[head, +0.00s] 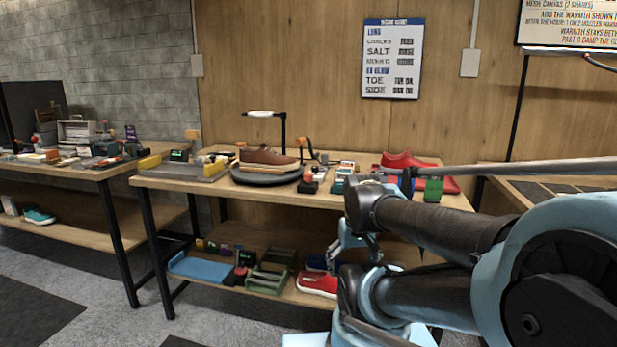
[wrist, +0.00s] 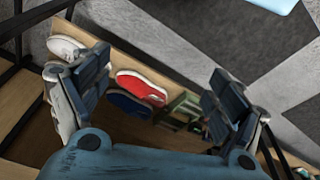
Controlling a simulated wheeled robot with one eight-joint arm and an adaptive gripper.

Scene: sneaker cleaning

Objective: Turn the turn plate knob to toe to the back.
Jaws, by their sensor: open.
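A dark round turn plate (head: 264,179) sits on the middle workbench in the head view. A brown shoe (head: 268,158) with a pale sole lies on it, its toe apparently toward the right. A small black and red piece (head: 308,184) stands by the plate's right edge; I cannot tell whether it is the knob. My gripper (wrist: 158,78) is open and empty in the wrist view, fingers wide apart above the lower shelf. In the head view it is partly hidden by my arm, in front of the bench and below its top. The turn plate is not in the wrist view.
Red shoes (head: 407,160) and small bottles and boxes crowd the bench right of the plate. A lamp (head: 283,130) rises behind it. The lower shelf holds a red shoe (wrist: 141,86), a blue shoe (wrist: 129,105) and a green rack (wrist: 180,108). Grey floor lies in front.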

